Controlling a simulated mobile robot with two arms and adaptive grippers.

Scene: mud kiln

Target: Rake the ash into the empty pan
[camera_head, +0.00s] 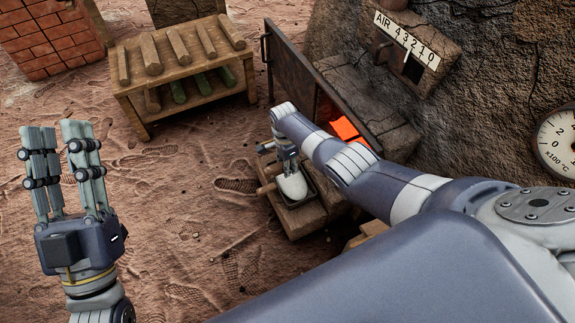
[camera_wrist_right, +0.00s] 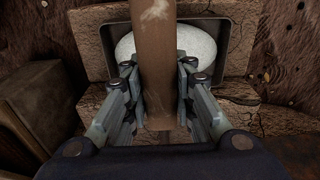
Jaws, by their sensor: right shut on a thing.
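My right gripper (camera_head: 284,150) is over the dark pan (camera_head: 314,197) at the kiln front, pointing down. In the right wrist view my right gripper (camera_wrist_right: 160,95) is shut on a brown wooden handle (camera_wrist_right: 158,60), which looks like the rake's. The rake's head is not in sight. The pan (camera_wrist_right: 228,62) also shows there, with a pale, rounded heap (camera_wrist_right: 199,44) in it, which looks like ash. The heap (camera_head: 293,186) shows in the head view below the gripper. My left gripper (camera_head: 57,132) is raised at the left, open and empty, far from the pan.
The kiln's metal door (camera_head: 300,75) stands open beside my right arm. Glowing orange pieces (camera_head: 345,130) show behind the arm. A wooden bench (camera_head: 190,75) holds logs and green bottle-like things. A gauge (camera_head: 558,143) is on the kiln wall. The sandy ground in the middle is free.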

